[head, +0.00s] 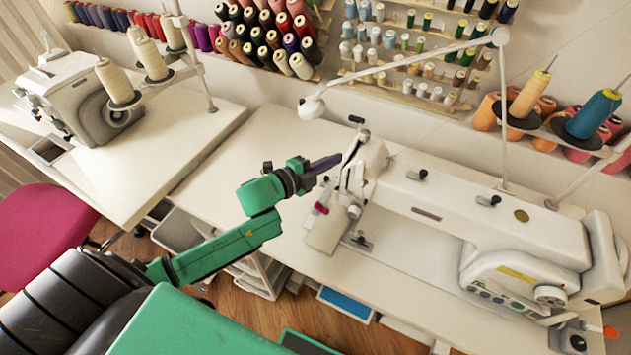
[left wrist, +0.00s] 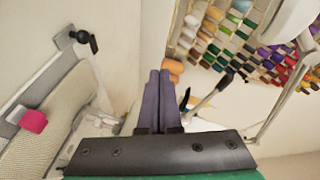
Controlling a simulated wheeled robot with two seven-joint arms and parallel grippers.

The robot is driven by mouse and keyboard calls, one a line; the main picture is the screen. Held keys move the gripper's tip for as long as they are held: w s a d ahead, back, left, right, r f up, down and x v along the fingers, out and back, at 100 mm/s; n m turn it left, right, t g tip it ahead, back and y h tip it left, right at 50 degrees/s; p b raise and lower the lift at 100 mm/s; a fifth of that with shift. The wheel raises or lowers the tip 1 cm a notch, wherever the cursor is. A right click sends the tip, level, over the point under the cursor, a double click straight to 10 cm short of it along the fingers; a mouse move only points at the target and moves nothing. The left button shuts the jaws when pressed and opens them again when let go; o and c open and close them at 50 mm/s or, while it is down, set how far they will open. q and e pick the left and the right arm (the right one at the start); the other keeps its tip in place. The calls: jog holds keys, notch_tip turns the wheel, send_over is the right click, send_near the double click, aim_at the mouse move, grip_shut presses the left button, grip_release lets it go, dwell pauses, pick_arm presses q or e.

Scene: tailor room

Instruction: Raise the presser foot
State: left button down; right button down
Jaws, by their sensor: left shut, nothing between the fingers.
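The white sewing machine (head: 440,210) stands on the white table, its head end towards the middle of the head view. The presser foot (head: 360,240) is a small metal part low under that head; its height above the plate is too small to tell. My left gripper (head: 338,159) is at the upper left of the machine head, close beside it. Its purple fingers (left wrist: 160,100) are together and empty in the left wrist view. A pink piece (head: 321,208) on the machine's head end also shows in the left wrist view (left wrist: 33,121). I cannot make out a lifting lever. My right gripper is not in view.
A second machine (head: 85,100) stands on the table at left. A thread stand (head: 503,110) rises behind the near machine. Spool racks (head: 400,85) hang on the wall. A pink chair (head: 50,235) is at lower left. The tabletop (head: 225,180) left of my gripper is clear.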

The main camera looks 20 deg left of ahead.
pick_arm(q)
jog(key=s+a+f, duration=0.1)
jog(key=s+a, duration=0.2)
jog(key=s, duration=0.2)
jog(key=shift+s+f+b, duration=0.15)
jog(key=shift+s+b, duration=0.05)
jog(key=shift+b, duration=0.1)
jog(key=shift+a, duration=0.15)
